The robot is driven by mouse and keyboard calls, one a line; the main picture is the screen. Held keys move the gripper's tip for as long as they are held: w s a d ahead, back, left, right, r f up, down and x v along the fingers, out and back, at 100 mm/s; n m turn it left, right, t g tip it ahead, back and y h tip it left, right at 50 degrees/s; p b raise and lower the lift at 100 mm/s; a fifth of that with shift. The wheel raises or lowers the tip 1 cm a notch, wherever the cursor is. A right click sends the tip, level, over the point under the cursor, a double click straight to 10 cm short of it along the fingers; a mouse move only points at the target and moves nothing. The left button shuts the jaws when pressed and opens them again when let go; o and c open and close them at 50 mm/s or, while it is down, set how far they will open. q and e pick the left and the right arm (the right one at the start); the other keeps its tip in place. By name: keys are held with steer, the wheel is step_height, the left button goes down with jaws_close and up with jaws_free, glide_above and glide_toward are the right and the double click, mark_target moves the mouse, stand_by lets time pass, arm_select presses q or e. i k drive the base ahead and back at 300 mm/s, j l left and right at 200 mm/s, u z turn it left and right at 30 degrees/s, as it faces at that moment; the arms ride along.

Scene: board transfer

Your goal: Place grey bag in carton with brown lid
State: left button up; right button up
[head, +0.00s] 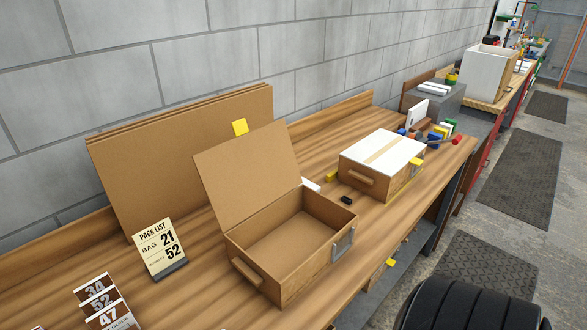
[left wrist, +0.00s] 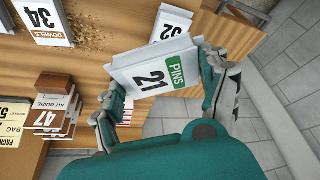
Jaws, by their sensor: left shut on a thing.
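The carton with the brown lid (head: 312,272) stands on the wooden bench in the head view. Its lid (head: 245,175) is raised and the inside looks empty. My left gripper (left wrist: 158,70) is shut on a pale grey-white bag (left wrist: 143,68) labelled "21 PINS" in the left wrist view. Its fingers grip the bag from both sides, above or near the bench edge; the exact height is unclear. Neither gripper shows in the head view, and my right gripper is in no view.
A closed white-lidded carton (head: 405,180) stands farther right. A "PACK LIST" sign (head: 160,248) reads bag 21, booklet 52. Kit guide booklets (left wrist: 52,118), a "34 DOWELS" bag (left wrist: 45,20) and another packet marked 52 (left wrist: 176,31) are near. Brown boards (head: 150,150) lean on the wall.

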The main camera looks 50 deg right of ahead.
mark_target(314, 235)
steer(key=l+z, duration=0.3)
steer(key=l, duration=0.35)
steer(key=l+z, duration=0.25)
steer(key=l, duration=0.45)
steer(key=l+z, duration=0.3)
steer(key=l, duration=0.35)
steer(key=i+l+z, duration=0.1)
steer(key=l+z, duration=0.15)
steer(key=l, duration=0.4)
